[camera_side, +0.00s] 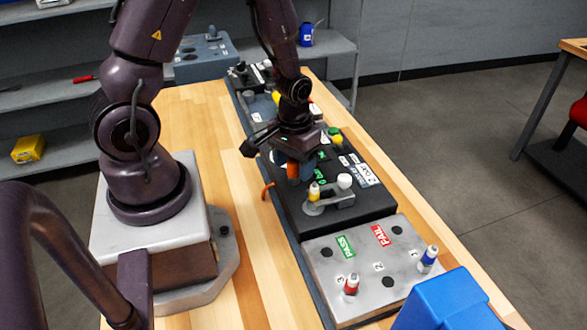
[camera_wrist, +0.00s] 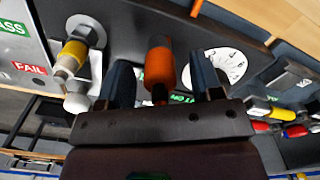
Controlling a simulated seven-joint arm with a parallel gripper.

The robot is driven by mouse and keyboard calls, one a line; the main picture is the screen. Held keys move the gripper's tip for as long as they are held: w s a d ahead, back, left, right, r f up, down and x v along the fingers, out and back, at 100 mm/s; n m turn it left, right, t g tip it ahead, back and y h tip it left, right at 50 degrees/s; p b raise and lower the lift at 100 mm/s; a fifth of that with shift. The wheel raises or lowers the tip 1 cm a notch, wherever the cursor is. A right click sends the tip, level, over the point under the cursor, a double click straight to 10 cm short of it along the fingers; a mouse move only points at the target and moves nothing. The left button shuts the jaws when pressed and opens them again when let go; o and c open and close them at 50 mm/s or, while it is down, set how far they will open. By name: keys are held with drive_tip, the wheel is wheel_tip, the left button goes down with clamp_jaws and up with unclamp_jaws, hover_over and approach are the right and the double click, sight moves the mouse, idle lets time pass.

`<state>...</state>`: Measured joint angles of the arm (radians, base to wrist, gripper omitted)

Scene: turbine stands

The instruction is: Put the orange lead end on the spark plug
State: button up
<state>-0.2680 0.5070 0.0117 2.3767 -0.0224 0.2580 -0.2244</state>
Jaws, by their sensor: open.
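The orange lead end (camera_wrist: 158,66) stands between the two fingers of my gripper (camera_wrist: 162,85) in the wrist view, with a visible gap on each side. In the side view the orange lead end (camera_side: 293,170) shows below my gripper (camera_side: 294,163), partly hidden by the fingers. My gripper is open and low over the black tester. The spark plug (camera_side: 314,191), white with a yellow band, sits in a grey holder (camera_side: 325,205) on the tester, in front of my gripper. In the wrist view the spark plug (camera_wrist: 72,58) is to the left of the fingers.
A white knob (camera_side: 344,181) is beside the plug. A grey plate (camera_side: 318,277) with PASS and FAIL labels holds a red-banded plug (camera_side: 351,284) and a blue-banded plug (camera_side: 428,258). A blue box (camera_side: 447,303) stands at the near right.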

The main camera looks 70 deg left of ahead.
sight(315, 186)
clamp_jaws()
drive_tip(key=shift+r, duration=0.7)
drive_tip(key=shift+r, duration=0.8)
drive_tip(key=w+d+r+m, duration=0.1)
drive_tip(key=d+r+m, duration=0.4)
drive_tip(key=d+r, duration=0.4)
drive_tip(key=shift+w+a+f+n, duration=0.15)
drive_tip(key=shift+a+f, duration=0.1)
drive_tip(key=shift+f, duration=0.7)
drive_tip(key=shift+a+f+n, duration=0.15)
drive_tip(key=shift+a+f, duration=0.1)
drive_tip(key=shift+f, duration=0.65)
